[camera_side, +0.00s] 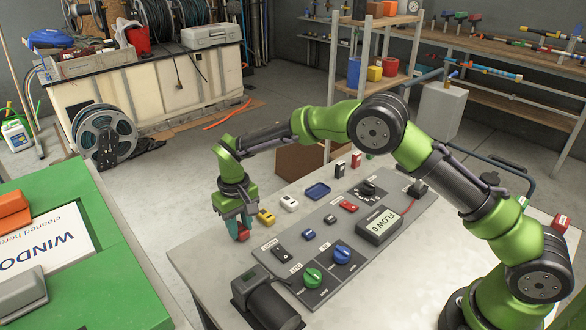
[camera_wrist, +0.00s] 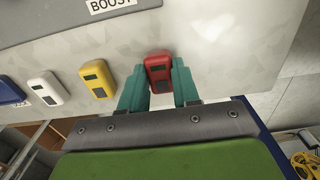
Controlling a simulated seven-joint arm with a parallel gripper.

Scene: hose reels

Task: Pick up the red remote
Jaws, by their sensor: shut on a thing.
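The red remote (camera_wrist: 158,70) is a small red block with a dark window, seen between the two teal fingers of my gripper (camera_wrist: 158,90) in the wrist view. In the side view the red remote (camera_side: 242,231) shows at the fingertips of my gripper (camera_side: 238,225), at the left edge of the grey table. My gripper is shut on it, with one finger on each side. Whether the remote touches the table or is slightly raised, I cannot tell.
A control panel (camera_side: 325,222) with knobs, switches and a FLOW display fills the table's middle. Floor is open left of the table.

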